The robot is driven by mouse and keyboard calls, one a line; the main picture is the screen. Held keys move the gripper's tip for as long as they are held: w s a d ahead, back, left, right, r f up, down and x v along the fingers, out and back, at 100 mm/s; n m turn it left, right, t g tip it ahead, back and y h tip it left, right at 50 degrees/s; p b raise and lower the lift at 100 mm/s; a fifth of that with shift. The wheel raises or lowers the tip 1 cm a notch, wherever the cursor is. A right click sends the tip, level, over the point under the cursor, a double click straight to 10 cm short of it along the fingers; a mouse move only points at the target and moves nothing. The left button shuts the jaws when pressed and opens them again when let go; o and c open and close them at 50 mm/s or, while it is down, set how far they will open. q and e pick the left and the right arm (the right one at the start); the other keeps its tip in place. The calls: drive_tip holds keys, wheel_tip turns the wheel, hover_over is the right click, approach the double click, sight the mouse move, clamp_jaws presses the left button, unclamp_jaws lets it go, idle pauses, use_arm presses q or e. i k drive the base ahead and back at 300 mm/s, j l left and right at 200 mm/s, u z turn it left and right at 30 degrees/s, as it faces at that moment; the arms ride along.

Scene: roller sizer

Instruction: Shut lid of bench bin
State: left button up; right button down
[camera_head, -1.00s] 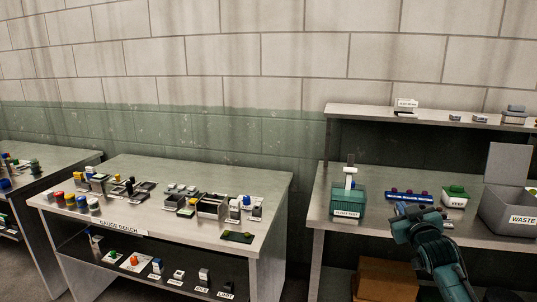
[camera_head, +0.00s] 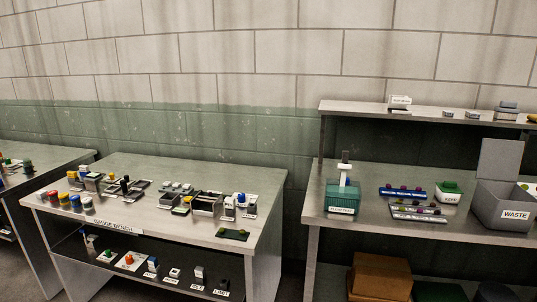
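The grey bin labelled WASTE (camera_head: 504,209) stands on the right bench. Its grey lid (camera_head: 500,160) is raised, standing up at the back of the bin, so the bin is open at the top. Something green and yellow shows at its right, near the picture edge. The bin's right end lies close to the picture's right edge. Neither of my grippers is in view.
The right bench (camera_head: 320,197) also holds a green box (camera_head: 342,199), a blue rack (camera_head: 407,192), a pale tray (camera_head: 419,212) and a small green-topped container (camera_head: 449,192). A shelf (camera_head: 362,108) runs above. Gauge bench (camera_head: 150,175) stands left.

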sight(499, 160)
drive_tip(key=z, duration=1.5)
drive_tip(key=i+l+z, duration=0.15)
drive_tip(key=i, duration=0.4)
